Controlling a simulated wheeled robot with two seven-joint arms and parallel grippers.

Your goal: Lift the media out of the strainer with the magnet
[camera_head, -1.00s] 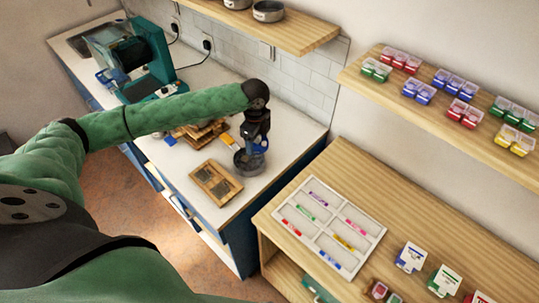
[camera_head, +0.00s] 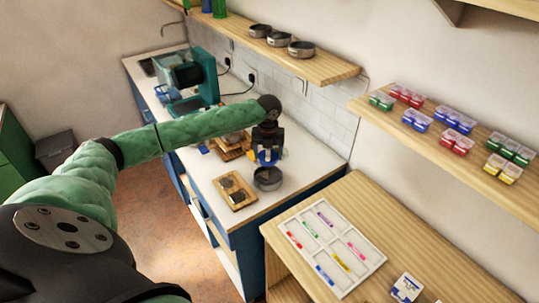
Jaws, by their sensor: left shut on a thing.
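My left gripper (camera_head: 267,148) is shut on a small blue thing (camera_head: 266,157), which seems to be the magnet; the fingers hide much of it. It is just above and behind the strainer (camera_head: 267,179), a round dark grey metal bowl near the counter's right front. The inside of the strainer looks dark, and I cannot make out any media in it or on the magnet. My right gripper is not in view.
A wooden board with two dark patches (camera_head: 236,205) lies left of the strainer. Stacked wooden pieces (camera_head: 230,150) and a teal machine (camera_head: 204,80) stand behind. A white divided tray (camera_head: 327,238) lies on the wooden bench at right. Grey bowls (camera_head: 278,39) sit on the shelf.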

